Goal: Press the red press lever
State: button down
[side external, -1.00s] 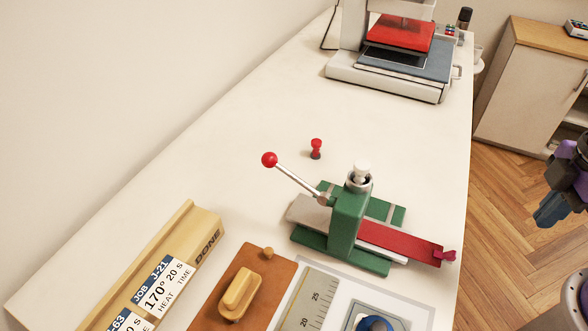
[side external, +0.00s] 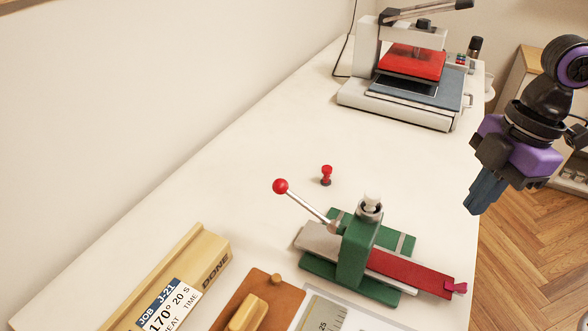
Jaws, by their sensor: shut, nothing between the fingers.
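A green bench press (side external: 354,252) stands on the white table in the side external view. Its silver lever (side external: 308,206) slants up to the left and ends in a red ball knob (side external: 280,186). A red strip (side external: 411,272) runs through the press toward the right. My gripper (side external: 476,208) is at the right, pointing down past the table's right edge, above the wooden floor. Its blue fingers are together and empty. It is apart from the press and the lever, up and to the right of them.
A heat press (side external: 410,85) with a red plate and a dark handle stands at the back. A small red peg-like object (side external: 326,175) stands behind the green press. A wooden rack (side external: 185,280) with job cards and a brown board (side external: 265,302) lie in front. The left table side is clear.

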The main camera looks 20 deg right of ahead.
jog(key=w+a+r+n+y, duration=0.1)
jog(key=w+a+r+n, duration=0.3)
jog(key=w+a, duration=0.2)
jog(key=w+a+r+n+y, duration=0.1)
jog(key=w+a+r+n, duration=0.3)
jog(key=w+a, duration=0.3)
jog(key=a, duration=0.3)
jog(key=shift+w+a+r+y, duration=0.2)
jog(key=shift+a+r+y, duration=0.1)
jog(key=shift+a+y, duration=0.1)
jog(key=shift+f, duration=0.1)
send_over(283, 188)
jog(key=s+d, duration=0.3)
notch_tip(283, 188, down, 10)
jog(key=shift+w+d+r, duration=0.15)
jog(key=shift+r, duration=0.1)
jog(key=shift+w+a+f, duration=0.45)
jog(key=shift+w+f, duration=0.15)
jog(key=shift+w, duration=0.15)
jog(key=shift+w+a+f, duration=0.35)
jog(key=shift+w+f, duration=0.05)
jog(key=shift+w, duration=0.05)
